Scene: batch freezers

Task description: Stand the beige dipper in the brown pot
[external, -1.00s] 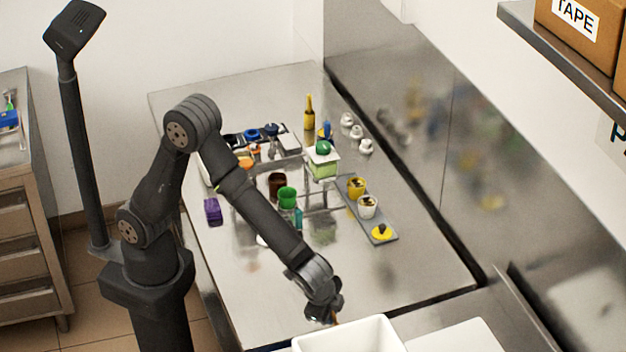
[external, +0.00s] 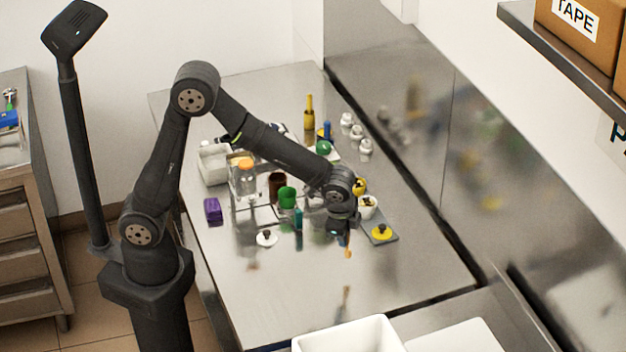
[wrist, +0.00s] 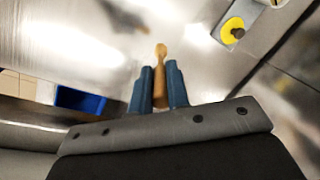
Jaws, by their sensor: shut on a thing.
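My gripper (external: 341,238) is shut on the beige dipper (external: 347,252). It holds the dipper pointing down, above the steel counter in front of the grey tray. In the wrist view the dipper (wrist: 160,62) stands out between the two blue fingers of my gripper (wrist: 159,88), its rounded end away from the camera. The brown pot (external: 277,183) stands in the middle of the counter, to the left of my gripper, behind a green cup. Its lower part is partly hidden.
The green cup (external: 287,196) stands close to the brown pot. A white lid (external: 266,239) and a purple block (external: 212,210) lie nearer the left edge. The grey tray (external: 389,238) with a yellow lidded item is right of my gripper. The front counter is clear.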

